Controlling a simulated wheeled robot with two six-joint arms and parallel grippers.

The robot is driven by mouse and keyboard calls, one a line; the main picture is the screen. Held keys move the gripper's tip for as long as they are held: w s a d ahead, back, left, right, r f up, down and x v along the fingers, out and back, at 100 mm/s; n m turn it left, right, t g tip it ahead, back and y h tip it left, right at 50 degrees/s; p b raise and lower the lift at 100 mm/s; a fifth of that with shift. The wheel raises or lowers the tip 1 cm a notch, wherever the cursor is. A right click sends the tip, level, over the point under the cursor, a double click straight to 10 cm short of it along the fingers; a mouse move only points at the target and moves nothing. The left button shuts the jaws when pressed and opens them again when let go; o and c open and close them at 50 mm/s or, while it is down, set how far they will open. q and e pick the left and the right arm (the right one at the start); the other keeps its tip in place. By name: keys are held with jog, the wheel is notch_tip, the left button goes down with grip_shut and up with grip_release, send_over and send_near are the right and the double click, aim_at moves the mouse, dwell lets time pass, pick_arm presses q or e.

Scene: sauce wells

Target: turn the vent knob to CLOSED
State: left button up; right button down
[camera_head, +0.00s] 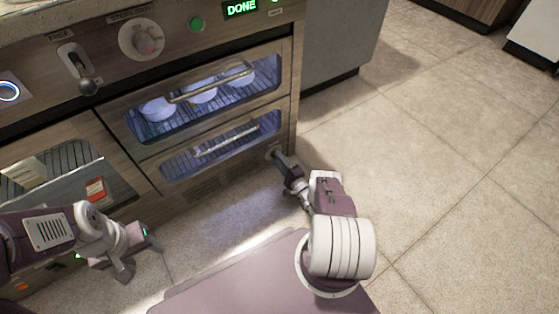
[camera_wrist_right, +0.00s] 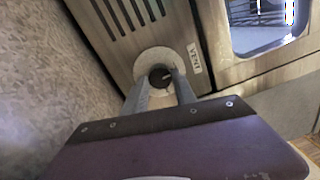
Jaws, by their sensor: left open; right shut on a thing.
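The vent knob (camera_wrist_right: 160,77) is a small dark round knob on a pale round plate (camera_wrist_right: 150,62), low on the wooden cabinet front, beside a label that seems to read VENT. My right gripper (camera_wrist_right: 163,80) is shut on the knob, one finger on each side. A light line on the knob's face points toward the right finger. I cannot read any CLOSED mark. In the head view my right gripper (camera_head: 277,156) reaches the cabinet's lower right corner and mostly hides the knob. My left gripper (camera_head: 137,254) is open and empty, low at the left.
Above the knob are two lit glass-fronted drawers with bar handles (camera_head: 210,82), the upper holding several white bowls. A sterilizer dial (camera_head: 141,39), a lever (camera_head: 86,86) and a green DONE display (camera_head: 241,8) are higher up. Vent slots (camera_wrist_right: 125,12) lie beside the knob. Floor at right is clear.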

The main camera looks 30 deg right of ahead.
jog(key=c, duration=1)
grip_release()
jog(key=shift+s, duration=0.25)
jog(key=s+p, duration=0.1)
jog(key=s, duration=0.1)
jog(key=s+p, duration=0.1)
jog(key=s, duration=0.2)
jog(key=s+p, duration=0.1)
jog(key=s, duration=0.2)
jog(key=shift+d+f+p, duration=0.15)
jog(key=shift+d+p, duration=0.25)
jog(key=shift+s+f, duration=0.1)
jog(key=shift+s, duration=0.25)
